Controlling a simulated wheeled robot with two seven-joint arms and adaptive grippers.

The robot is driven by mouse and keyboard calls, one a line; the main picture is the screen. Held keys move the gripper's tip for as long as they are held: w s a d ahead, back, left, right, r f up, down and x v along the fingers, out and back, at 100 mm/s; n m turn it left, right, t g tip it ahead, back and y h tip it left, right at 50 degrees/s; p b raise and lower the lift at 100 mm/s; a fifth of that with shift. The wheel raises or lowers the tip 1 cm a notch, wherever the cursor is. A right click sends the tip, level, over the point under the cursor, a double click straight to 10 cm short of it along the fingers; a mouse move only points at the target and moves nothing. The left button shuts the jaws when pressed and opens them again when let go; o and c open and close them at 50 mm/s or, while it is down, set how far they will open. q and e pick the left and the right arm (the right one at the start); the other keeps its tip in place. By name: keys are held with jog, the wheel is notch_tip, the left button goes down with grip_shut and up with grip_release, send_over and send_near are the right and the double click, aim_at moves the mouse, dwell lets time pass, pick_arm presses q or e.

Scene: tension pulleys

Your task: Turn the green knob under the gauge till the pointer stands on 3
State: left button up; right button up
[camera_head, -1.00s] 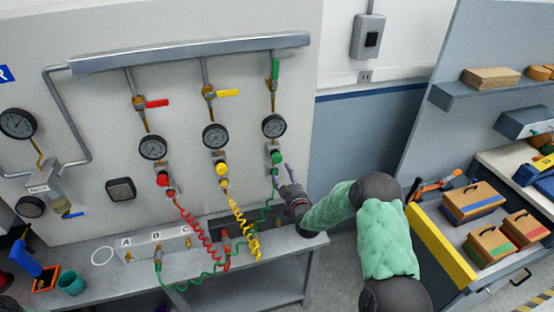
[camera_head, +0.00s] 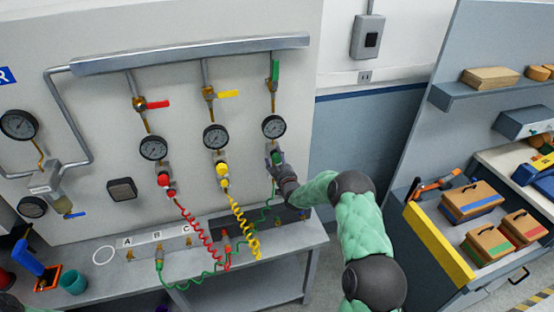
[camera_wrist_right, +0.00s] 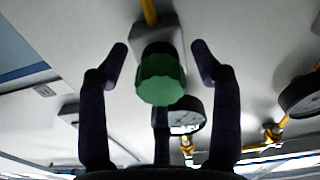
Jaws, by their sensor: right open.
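The green knob (camera_head: 276,157) sits under the right-hand gauge (camera_head: 274,127) on the panel. My right gripper (camera_head: 277,163) is at the knob, and its fingers partly cover it in the head view. In the right wrist view the green knob (camera_wrist_right: 161,80) lies between the two open fingertips of the gripper (camera_wrist_right: 160,62), with a gap on each side. The gauge (camera_wrist_right: 184,118) shows behind it, partly hidden by the gripper. The pointer reading is too small to make out. My left gripper is not in view.
A yellow knob (camera_head: 222,169) and a red knob (camera_head: 164,180) sit to the left under their own gauges. Coiled red (camera_head: 198,228) and yellow (camera_head: 240,222) hoses hang nearby. A green hose (camera_head: 200,281) runs along the bench. An open drawer (camera_head: 440,241) stands at right.

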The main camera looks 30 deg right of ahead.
jog(key=c, duration=1.1)
jog(key=shift+f+m+b, duration=0.2)
jog(key=shift+m+b, duration=0.2)
jog(key=shift+b, duration=0.55)
jog(key=shift+c, duration=0.2)
jog(key=m+b, duration=1.1)
jog(key=b, duration=0.6)
jog(key=shift+a+f+m, duration=0.1)
jog(key=shift+f+m, duration=0.05)
jog(key=shift+m, duration=0.15)
jog(key=shift+m+b, duration=1.2)
jog(key=shift+b, duration=0.1)
jog(key=shift+r, duration=0.2)
jog(key=o, duration=1.1)
jog(key=shift+r, duration=0.1)
jog(key=shift+o, duration=0.2)
